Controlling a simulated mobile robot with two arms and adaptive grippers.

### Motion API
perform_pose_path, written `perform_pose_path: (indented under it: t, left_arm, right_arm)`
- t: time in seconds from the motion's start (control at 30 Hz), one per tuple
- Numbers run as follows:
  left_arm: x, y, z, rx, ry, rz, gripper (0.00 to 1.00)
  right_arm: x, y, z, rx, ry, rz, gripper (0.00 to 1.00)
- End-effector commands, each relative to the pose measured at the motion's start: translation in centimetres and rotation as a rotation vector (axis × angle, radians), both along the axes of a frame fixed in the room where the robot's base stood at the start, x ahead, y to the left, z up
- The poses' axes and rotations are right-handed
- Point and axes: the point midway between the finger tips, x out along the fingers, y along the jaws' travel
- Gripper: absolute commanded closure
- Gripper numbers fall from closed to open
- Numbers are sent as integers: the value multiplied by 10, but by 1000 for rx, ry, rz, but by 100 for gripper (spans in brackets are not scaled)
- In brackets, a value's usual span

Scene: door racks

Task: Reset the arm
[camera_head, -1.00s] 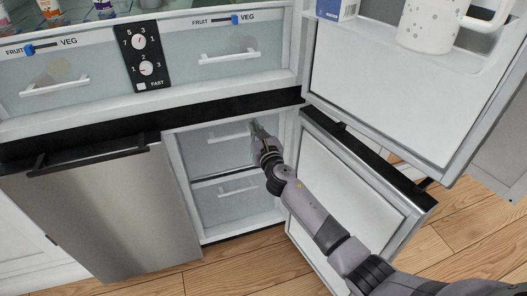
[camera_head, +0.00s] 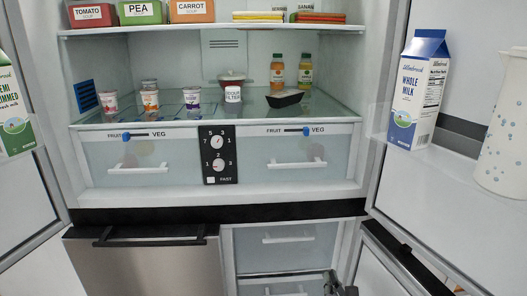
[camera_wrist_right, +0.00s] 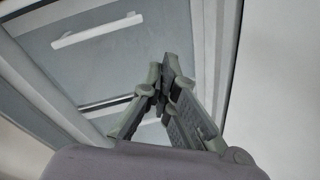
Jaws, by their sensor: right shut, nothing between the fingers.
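My right gripper (camera_head: 333,283) shows at the bottom edge of the head view, in front of the right side of the open lower compartment. In the right wrist view its fingers (camera_wrist_right: 163,88) meet at the tips and hold nothing. The upper drawer (camera_head: 286,250) and lower drawer (camera_head: 272,289) of that compartment are closed, each with a white handle. A drawer handle (camera_wrist_right: 97,30) also shows in the right wrist view, apart from the fingers. Most of my right arm is out of the head view. My left gripper is not in view.
The open lower door (camera_head: 385,262) stands right of my gripper. Above it, the open upper door holds a whole milk carton (camera_head: 418,90) and a speckled jug (camera_head: 503,125). A closed steel door (camera_head: 145,268) is at lower left. Fridge shelves above hold food.

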Motion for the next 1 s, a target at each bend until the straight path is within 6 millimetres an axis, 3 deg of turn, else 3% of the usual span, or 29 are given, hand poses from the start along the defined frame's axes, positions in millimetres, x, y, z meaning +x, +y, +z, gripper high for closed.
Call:
perform_pose_path:
  t: [0.03,0.2,0.3,0.4,0.6,0.77,1.0]
  left_arm:
    - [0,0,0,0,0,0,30]
    - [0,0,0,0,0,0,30]
    - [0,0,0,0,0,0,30]
    - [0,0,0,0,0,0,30]
    - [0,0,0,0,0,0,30]
    - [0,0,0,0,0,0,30]
    - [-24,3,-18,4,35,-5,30]
  right_arm:
    - [-22,-8,-32,188,73,-76,100]
    - [-107,-27,-128,865,281,-460,100]
    - [-163,-28,-174,1187,362,-720,100]
    - [-212,-24,-205,1421,409,-960,100]
    - [-293,-9,-242,1724,442,-1383,100]
    - [-351,6,-258,1879,427,-1712,100]
    - [-375,3,-276,1857,433,-1754,100]
